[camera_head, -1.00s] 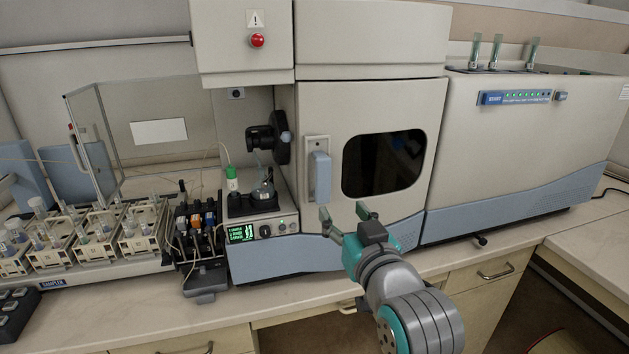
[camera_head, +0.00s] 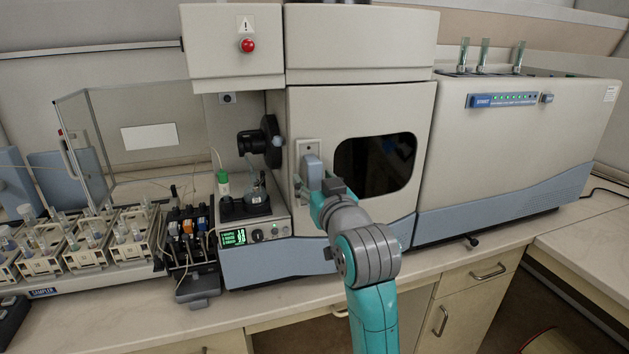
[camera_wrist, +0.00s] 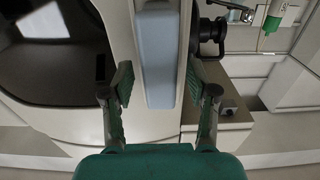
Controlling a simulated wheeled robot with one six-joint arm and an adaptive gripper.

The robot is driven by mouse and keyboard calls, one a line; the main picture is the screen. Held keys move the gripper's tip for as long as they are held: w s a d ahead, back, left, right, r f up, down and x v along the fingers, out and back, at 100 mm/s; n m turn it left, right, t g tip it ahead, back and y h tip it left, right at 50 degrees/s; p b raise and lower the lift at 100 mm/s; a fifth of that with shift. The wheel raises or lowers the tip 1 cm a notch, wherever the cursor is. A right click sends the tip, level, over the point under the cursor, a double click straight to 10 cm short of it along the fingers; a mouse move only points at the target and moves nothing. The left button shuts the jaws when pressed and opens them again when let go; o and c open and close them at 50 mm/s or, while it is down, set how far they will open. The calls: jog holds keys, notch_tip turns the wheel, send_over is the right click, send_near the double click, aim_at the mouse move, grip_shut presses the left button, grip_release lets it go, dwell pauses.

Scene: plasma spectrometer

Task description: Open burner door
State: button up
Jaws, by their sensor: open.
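The burner door (camera_head: 380,115) is a pale grey panel with a dark rounded window (camera_head: 376,165). It looks shut. Its light blue upright handle (camera_head: 313,170) sits in a recess at the door's left side; its lower part is hidden by my gripper in the head view. In the wrist view the handle (camera_wrist: 159,60) stands between and just beyond my two spread fingers. My gripper (camera_wrist: 160,95) is open, with one finger on each side of the handle's lower end. I cannot tell whether either finger touches it.
A torch compartment with a black round part (camera_head: 262,140) and a green-capped bottle (camera_head: 223,183) lies left of the door. A sampler with vial racks (camera_head: 85,240) stands further left. The counter front (camera_head: 280,306) is clear.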

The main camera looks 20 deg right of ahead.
jog(key=shift+w, duration=0.25)
grip_shut()
jog(key=shift+s, duration=0.15)
